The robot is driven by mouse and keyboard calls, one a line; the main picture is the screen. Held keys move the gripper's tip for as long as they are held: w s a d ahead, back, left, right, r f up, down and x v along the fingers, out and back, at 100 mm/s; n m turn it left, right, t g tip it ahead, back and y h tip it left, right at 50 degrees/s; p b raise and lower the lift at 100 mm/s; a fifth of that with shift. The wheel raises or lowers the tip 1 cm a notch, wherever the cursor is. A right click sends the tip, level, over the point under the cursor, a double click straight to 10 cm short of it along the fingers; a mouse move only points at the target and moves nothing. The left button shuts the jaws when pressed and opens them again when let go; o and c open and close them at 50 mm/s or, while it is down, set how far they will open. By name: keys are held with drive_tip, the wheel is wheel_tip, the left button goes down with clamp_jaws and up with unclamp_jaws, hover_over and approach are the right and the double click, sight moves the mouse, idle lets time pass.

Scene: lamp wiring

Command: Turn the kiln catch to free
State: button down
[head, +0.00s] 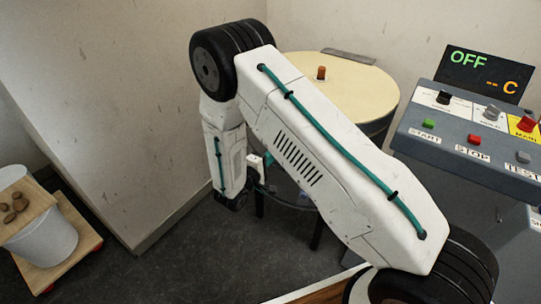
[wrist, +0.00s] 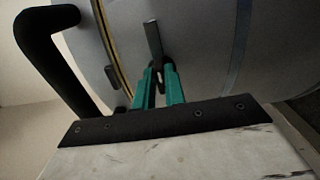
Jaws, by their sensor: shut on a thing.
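The kiln (head: 345,82) is a round drum with a cream lid, partly behind my arm in the head view. In the wrist view its grey wall (wrist: 205,45) and a yellowish seam (wrist: 118,45) fill the upper part. The kiln catch (wrist: 154,40) is a dark grey metal lever on the wall, just right of the seam, tilted slightly from upright. My gripper (wrist: 158,75) has teal fingers shut on the catch's lower end. A small grey block (wrist: 113,76) sits left of the seam, apart from the lever. The catch is hidden in the head view.
A black curved handle (wrist: 45,50) stands out at the left in the wrist view. An orange-brown plug (head: 321,73) is on the lid. A control panel (head: 468,135) with switches and an "OFF" display (head: 485,73) stands at right. A white bucket (head: 45,243) stands at left.

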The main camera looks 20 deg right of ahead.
drive_tip(key=shift+s+d+f+m, duration=0.1)
drive_tip(key=shift+s+f+m, duration=0.05)
drive_tip(key=shift+m, duration=0.35)
drive_tip(key=c, duration=1.5)
unclamp_jaws()
drive_tip(key=shift+o, duration=0.2)
drive_tip(key=v, duration=0.8)
